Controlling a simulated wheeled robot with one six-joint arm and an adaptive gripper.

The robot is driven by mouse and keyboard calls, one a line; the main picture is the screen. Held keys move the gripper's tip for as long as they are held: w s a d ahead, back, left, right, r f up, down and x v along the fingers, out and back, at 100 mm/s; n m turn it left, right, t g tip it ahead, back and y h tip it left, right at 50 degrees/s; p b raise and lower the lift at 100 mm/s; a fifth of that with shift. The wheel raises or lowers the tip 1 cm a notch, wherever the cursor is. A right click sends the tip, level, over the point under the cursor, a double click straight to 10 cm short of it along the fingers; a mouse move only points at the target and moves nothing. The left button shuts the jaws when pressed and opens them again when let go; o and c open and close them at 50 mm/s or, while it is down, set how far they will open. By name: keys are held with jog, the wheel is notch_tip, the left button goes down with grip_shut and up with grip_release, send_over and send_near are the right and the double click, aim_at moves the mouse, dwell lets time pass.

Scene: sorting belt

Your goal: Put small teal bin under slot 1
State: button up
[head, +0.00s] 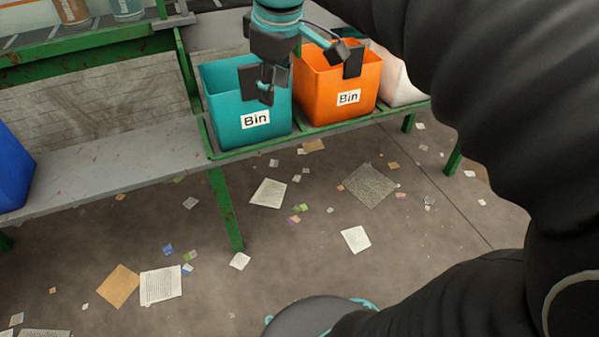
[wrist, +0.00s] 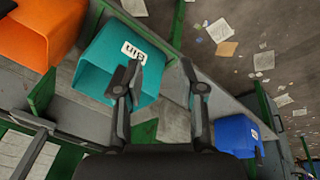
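The small teal bin (head: 224,120) stands upright on the grey shelf with green edges, its "Bin" label facing out. It also shows in the wrist view (wrist: 108,52), left of centre. My gripper (head: 309,78) is above the teal and orange bins, with its fingers spread apart and nothing between them. In the wrist view my gripper (wrist: 162,67) is open, and its left finger overlaps the teal bin in the picture. I cannot tell whether that finger touches the bin. I cannot make out a slot 1 marking.
An orange bin (head: 325,95) stands just right of the teal one, with a white bin (head: 399,82) beyond. A blue bin (head: 12,175) is at the far left. Bare grey shelf (head: 115,160) lies between blue and teal. Papers litter the floor.

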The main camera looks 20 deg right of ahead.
jog(key=s+f+m+t, duration=0.2)
jog(key=s+f+m, duration=0.6)
jog(key=s+f, duration=0.4)
jog(key=shift+s+f, duration=0.4)
jog(key=shift+s, duration=0.5)
jog(key=shift+a, duration=0.1)
